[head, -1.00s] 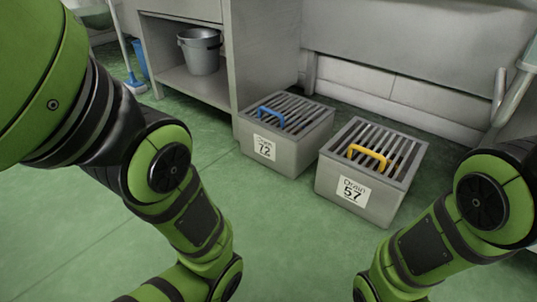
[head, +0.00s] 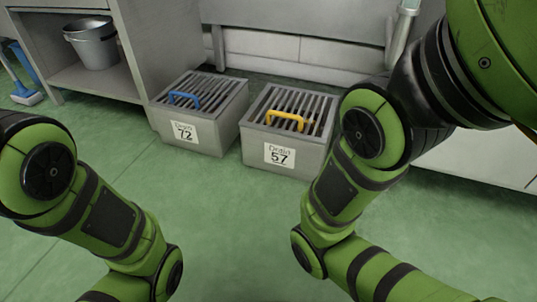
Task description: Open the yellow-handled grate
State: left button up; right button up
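The yellow-handled grate (head: 303,103) lies flat on top of a grey box (head: 310,154) labelled "Drain 57", right of centre in the head view. Its yellow handle (head: 285,119) stands up near the front edge of the bars. To its left a blue-handled grate (head: 203,88) lies on a second grey box labelled "Drain 72". Both grates look closed. My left arm is at the lower left and my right arm passes just right of the Drain 57 box in the picture, covering part of its right side. Both of my grippers are outside the view.
A steel shelf unit (head: 140,35) with a grey bucket (head: 92,44) stands at the back left. A blue broom (head: 26,88) is at the far left. A metal wall runs behind the boxes. The green floor (head: 215,215) in front of them is clear.

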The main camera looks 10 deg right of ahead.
aim_at(244, 123)
jog(key=i+l+z, duration=0.15)
jog(key=i+z, duration=0.25)
jog(key=i, duration=0.45)
